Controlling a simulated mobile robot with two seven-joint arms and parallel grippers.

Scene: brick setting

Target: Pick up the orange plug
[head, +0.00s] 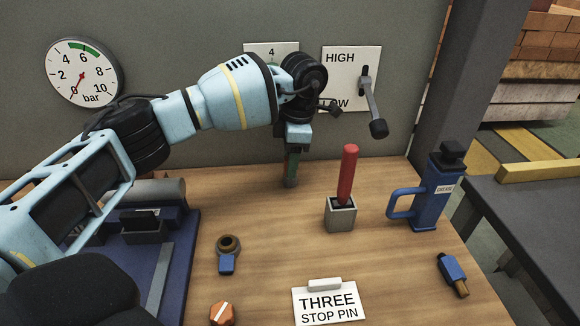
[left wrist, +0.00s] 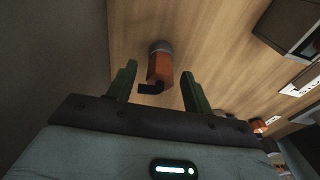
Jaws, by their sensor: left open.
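The orange plug (left wrist: 160,66) shows in the left wrist view, with a grey end and a dark hooked piece at its near end. It stands out against the wooden bench between the two green fingers of my left gripper (left wrist: 158,88). The fingers are apart, with a gap on both sides of the plug. In the head view my left gripper (head: 291,168) points down at the back of the bench, and the plug is hidden behind it. My right gripper is not in view.
Right of the left gripper stand a red handle (head: 347,175) in a grey block (head: 340,214) and a blue grease can (head: 432,190). A blue ring fitting (head: 227,262), an orange knob (head: 222,313) and a sign (head: 328,303) lie in front. The wall (head: 200,40) is close behind.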

